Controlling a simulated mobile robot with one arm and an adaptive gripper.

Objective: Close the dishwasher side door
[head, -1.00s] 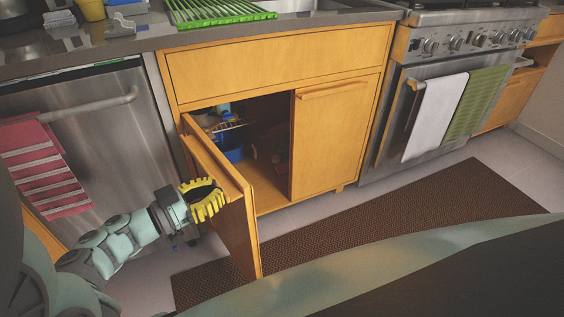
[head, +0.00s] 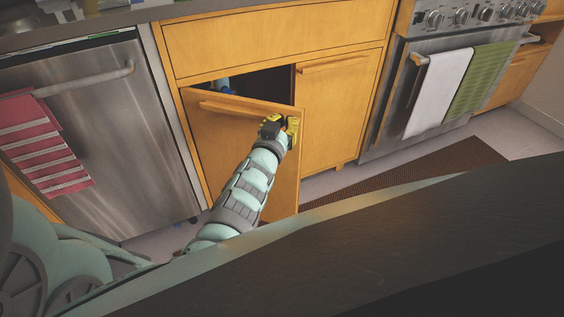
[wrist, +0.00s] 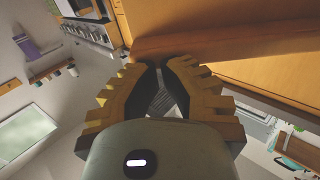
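The maple cabinet door on the dishwasher's side (head: 240,135) is hinged at its left and stands partly open, its free right edge swung out from the cabinet. A dark gap shows above it into the cabinet. My gripper (head: 280,127) is at the door's upper right corner, by its outer face. In the wrist view my gripper (wrist: 160,65) has its yellow fingertips almost together, with nothing seen between them. The door's wooden edge (wrist: 220,48) lies right in front of the tips; whether they touch it I cannot tell.
The steel dishwasher (head: 90,130) with a red striped towel (head: 42,150) is at left. The right cabinet door (head: 335,110) is shut. The oven (head: 400,110) with white and green towels is further right. A brown mat (head: 420,172) lies on the floor.

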